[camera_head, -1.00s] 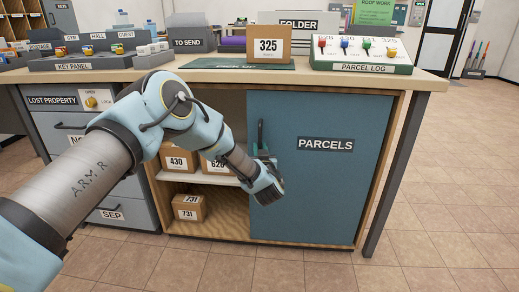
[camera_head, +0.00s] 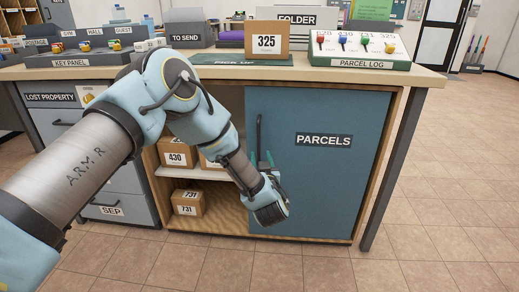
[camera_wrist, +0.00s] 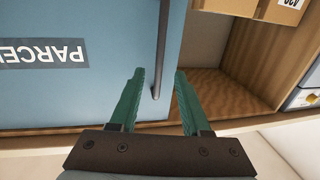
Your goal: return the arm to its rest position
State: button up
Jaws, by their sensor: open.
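My gripper (camera_head: 264,160) is in front of the parcel cabinet, near the left edge of the blue sliding door labelled PARCELS (camera_head: 320,190). In the wrist view its two green fingers (camera_wrist: 158,92) are spread apart with nothing held between them. The door's dark vertical handle (camera_wrist: 161,45) shows beyond the fingertips, and it also shows in the head view just above the gripper. Whether the fingers touch the handle cannot be told. My arm reaches in from the left and hides part of the open shelf.
Box 430 (camera_head: 176,153) is on the upper shelf and box 731 (camera_head: 187,203) on the lower one. Box 325 (camera_head: 266,38) stands on the green mat on the desk, beside the PARCEL LOG (camera_head: 366,64).

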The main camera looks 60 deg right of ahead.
jog(key=shift+v, duration=1.1)
